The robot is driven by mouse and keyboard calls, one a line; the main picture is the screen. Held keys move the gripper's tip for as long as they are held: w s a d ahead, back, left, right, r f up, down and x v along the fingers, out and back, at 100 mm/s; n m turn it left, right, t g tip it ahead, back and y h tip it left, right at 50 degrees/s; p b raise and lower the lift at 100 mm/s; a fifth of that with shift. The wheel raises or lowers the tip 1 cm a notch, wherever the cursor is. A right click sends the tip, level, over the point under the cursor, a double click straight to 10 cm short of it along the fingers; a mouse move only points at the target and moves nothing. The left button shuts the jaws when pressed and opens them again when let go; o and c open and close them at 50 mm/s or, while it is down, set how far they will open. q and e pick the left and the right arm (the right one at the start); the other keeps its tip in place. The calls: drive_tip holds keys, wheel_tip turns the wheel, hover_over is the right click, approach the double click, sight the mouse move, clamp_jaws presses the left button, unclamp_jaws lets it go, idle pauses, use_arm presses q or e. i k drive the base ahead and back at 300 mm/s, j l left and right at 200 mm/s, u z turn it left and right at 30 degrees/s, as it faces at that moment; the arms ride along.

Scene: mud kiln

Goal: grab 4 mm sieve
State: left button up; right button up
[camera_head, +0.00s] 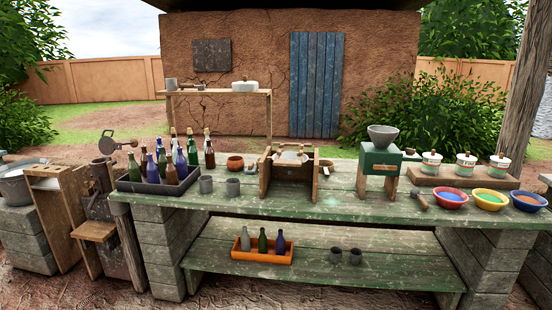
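No 4 mm sieve can be made out with certainty. A wooden frame (264,177) stands on the green worktop near its middle, with a pale, roundish piece (290,156) set in its top; I cannot tell whether this is a sieve, and no mesh size is readable. Neither of my grippers is in view.
The green table (330,207) holds a bottle tray (158,187), grey cups (206,184), a green mill (380,160), lidded jars (466,163) and coloured bowls (450,198). An orange tray (262,256) sits on the lower shelf. Bare worktop shows front centre.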

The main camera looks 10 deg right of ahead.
sight(325, 170)
drive_tip(key=i+j+z, duration=0.15)
drive_tip(key=i, duration=0.4)
drive_tip(key=i+j+z, duration=0.1)
drive_tip(key=i, duration=0.4)
drive_tip(key=i+j+z, duration=0.15)
drive_tip(key=i+j, duration=0.2)
drive_tip(key=i, duration=0.2)
drive_tip(key=i+j+z, duration=0.15)
drive_tip(key=i+j, duration=0.15)
drive_tip(key=i, duration=0.45)
drive_tip(key=l, duration=1.6)
drive_tip(key=k+j, duration=0.15)
drive_tip(key=j, duration=0.25)
drive_tip(key=k+j+z, duration=0.1)
drive_tip(key=j, duration=0.3)
drive_tip(key=k+j, duration=0.3)
